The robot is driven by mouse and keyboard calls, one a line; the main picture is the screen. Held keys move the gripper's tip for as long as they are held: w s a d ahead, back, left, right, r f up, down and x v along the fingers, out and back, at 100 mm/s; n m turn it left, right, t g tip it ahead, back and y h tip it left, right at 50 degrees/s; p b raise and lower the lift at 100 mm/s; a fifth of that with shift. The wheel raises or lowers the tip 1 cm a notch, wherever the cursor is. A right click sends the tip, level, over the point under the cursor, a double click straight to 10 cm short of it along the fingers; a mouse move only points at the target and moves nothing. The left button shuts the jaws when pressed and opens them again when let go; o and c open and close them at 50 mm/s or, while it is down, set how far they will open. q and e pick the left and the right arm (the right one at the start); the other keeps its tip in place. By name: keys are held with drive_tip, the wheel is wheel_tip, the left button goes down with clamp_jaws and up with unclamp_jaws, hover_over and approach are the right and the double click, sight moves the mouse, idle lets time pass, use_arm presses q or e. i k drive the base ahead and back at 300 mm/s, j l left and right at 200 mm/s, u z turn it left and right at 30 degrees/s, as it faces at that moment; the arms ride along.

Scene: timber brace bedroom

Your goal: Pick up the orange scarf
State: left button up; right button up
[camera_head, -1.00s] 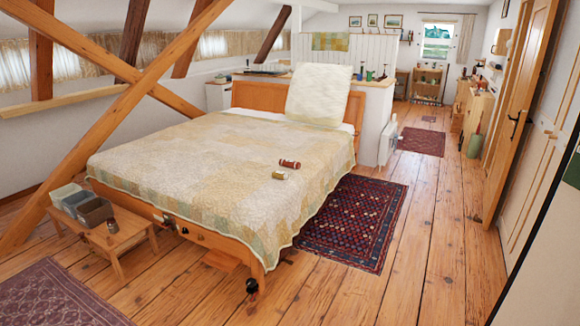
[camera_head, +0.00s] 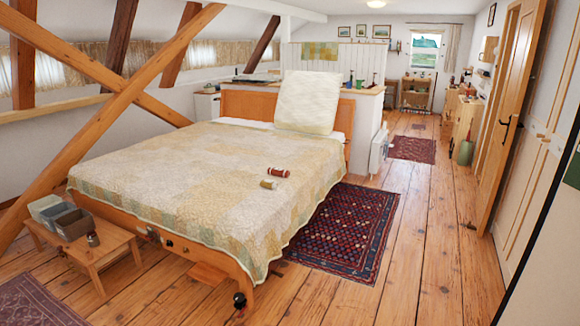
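I cannot make out an orange scarf for certain in the head view. Two small rolled items lie on the bed's pale patchwork cover (camera_head: 190,185): a dark red roll (camera_head: 279,172) and, just nearer, a tan-yellow roll (camera_head: 269,184). They are too small to tell whether either is cloth. Neither of my grippers is in view.
A low wooden bench (camera_head: 105,250) with grey bins (camera_head: 72,223) stands at the bed's front left corner. A dark patterned rug (camera_head: 340,232) lies right of the bed. The plank floor (camera_head: 425,255) there is clear up to the open wooden door (camera_head: 508,110).

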sight(279, 172)
drive_tip(key=i+z, duration=0.4)
drive_tip(key=i, duration=2.25)
drive_tip(key=i+l+u, duration=0.15)
drive_tip(key=i, duration=0.8)
drive_tip(key=i+l+u, duration=0.15)
drive_tip(key=i, duration=0.35)
